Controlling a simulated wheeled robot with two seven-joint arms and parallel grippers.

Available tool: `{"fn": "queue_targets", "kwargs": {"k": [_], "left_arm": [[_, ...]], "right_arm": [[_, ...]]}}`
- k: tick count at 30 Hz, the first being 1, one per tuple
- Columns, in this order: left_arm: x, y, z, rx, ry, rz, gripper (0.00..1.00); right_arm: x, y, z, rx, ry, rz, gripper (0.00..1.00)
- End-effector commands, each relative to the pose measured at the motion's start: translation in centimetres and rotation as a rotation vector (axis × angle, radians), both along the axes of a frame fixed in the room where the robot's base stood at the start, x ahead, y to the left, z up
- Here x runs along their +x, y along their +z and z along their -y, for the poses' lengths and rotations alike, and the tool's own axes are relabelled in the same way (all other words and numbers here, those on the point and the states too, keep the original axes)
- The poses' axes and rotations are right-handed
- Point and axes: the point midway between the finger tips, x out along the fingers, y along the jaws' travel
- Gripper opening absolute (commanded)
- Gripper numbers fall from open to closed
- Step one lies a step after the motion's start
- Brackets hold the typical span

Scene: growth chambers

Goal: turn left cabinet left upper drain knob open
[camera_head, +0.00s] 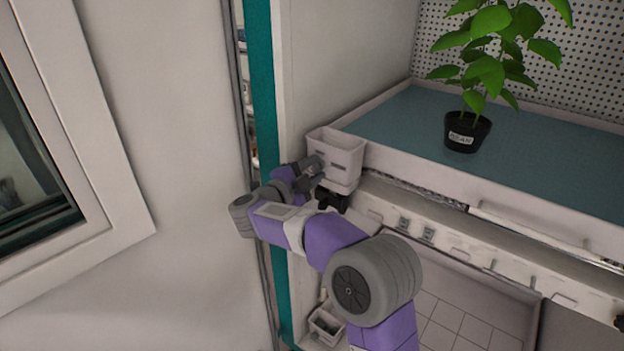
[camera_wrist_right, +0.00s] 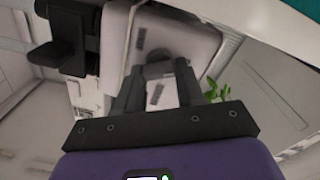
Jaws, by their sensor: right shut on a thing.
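My right gripper (camera_head: 312,172) reaches in at the left corner of the cabinet, in front of a white bin. In the right wrist view its fingers (camera_wrist_right: 158,78) are closed on a small dark piece, which I take as the drain knob (camera_wrist_right: 157,69). The fingers cover most of the knob, so its exact turn cannot be told. A black fitting (camera_head: 331,199) sits just below the bin, beside the gripper; a black fitting also shows at the left of the wrist view (camera_wrist_right: 72,47). My left gripper is not in view.
The white bin (camera_head: 338,150) stands close behind the gripper. A potted plant (camera_head: 467,132) stands on the blue-topped tray (camera_head: 395,124). A teal post (camera_head: 264,95) and an open white door (camera_head: 165,150) are at left. A small box (camera_head: 326,325) lies lower down.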

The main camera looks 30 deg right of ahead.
Motion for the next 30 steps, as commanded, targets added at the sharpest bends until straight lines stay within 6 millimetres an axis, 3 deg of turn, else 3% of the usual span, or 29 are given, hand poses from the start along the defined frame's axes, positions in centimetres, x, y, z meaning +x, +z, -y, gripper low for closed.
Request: {"fn": "queue_targets", "kwargs": {"k": [1, 12, 30], "left_arm": [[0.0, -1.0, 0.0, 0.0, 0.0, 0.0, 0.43], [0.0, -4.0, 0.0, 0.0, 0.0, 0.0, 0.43], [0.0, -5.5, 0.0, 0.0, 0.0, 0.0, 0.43]], "right_arm": [[0.0, -0.5, 0.0, 0.019, 0.0, 0.043, 0.07], [0.0, -0.5, 0.0, 0.13, 0.001, 0.312, 0.07], [0.0, -0.3, 0.0, 0.19, 0.001, 0.458, 0.07]]}}
